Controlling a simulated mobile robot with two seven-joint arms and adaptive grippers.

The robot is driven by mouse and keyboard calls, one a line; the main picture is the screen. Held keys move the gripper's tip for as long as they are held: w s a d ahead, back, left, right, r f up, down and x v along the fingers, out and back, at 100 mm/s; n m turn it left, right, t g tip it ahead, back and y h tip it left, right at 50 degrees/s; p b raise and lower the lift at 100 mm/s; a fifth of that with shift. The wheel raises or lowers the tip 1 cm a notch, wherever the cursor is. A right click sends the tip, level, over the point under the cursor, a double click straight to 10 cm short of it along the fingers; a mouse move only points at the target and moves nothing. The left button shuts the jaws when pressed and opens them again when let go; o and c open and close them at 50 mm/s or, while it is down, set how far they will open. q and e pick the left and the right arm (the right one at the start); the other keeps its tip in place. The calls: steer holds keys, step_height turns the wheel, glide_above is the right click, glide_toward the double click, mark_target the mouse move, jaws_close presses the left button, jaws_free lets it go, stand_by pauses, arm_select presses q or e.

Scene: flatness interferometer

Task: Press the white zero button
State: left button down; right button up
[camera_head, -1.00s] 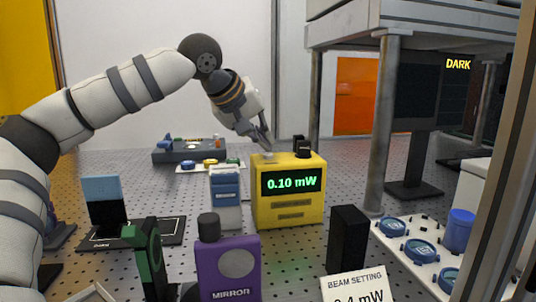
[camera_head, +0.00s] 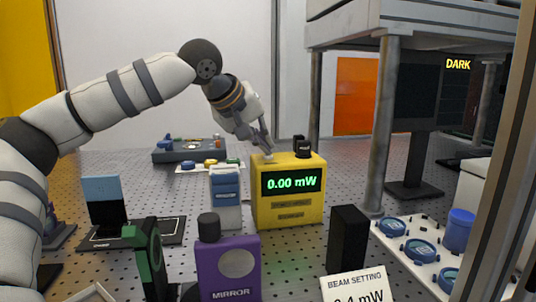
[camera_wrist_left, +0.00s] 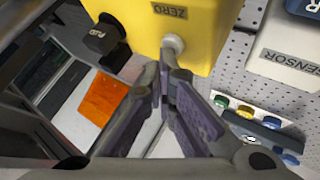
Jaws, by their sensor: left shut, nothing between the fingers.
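The yellow power meter (camera_head: 290,213) stands on the perforated table, its green display reading 0.00 mW. The white zero button (camera_wrist_left: 173,44) shows in the left wrist view beside the ZERO label on the meter's top; in the head view it is mostly hidden by the fingers. My left gripper (camera_head: 268,152) is shut and empty, pointing down at the button. Its fingertips (camera_wrist_left: 165,62) are at the button and seem to touch it. My right gripper is not in view.
A black knob (camera_wrist_left: 101,39) sits on the meter near the button. A blue-and-white block (camera_head: 226,198) stands just left of the meter. A purple mirror mount (camera_head: 228,270) and a black block (camera_head: 347,240) stand in front. A metal shelf post (camera_head: 382,130) rises at right.

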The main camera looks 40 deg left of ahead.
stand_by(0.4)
arm_select(q)
steer(key=shift+r, duration=0.8)
steer(key=shift+r, duration=2.55)
